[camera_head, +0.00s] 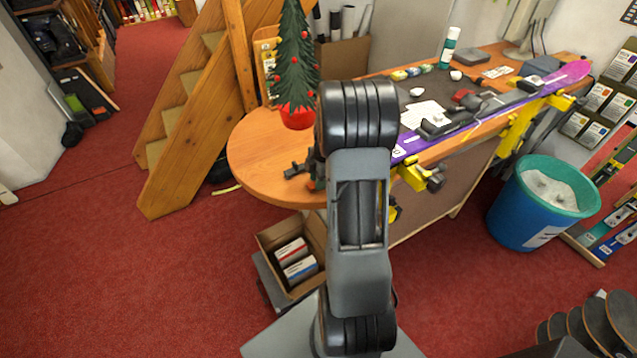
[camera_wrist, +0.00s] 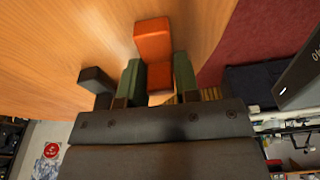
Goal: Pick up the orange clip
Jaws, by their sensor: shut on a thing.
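The orange clip (camera_wrist: 153,42) is an L-shaped block in the wrist view, against the wooden tabletop (camera_wrist: 60,35). My gripper (camera_wrist: 159,76) has a green pad on each side of the clip's lower part and is shut on it. The upper part of the clip sticks out past the pads. I cannot tell whether the clip touches the wood or is held clear of it. In the head view my gripper is at the round wooden table end (camera_head: 255,165), mostly hidden behind my arm, so the clip is not clear there.
A small Christmas tree (camera_head: 297,60) in a red pot stands just behind my gripper. To the right, the bench holds a purple ski or board (camera_head: 480,113) in yellow clamps (camera_head: 515,135).

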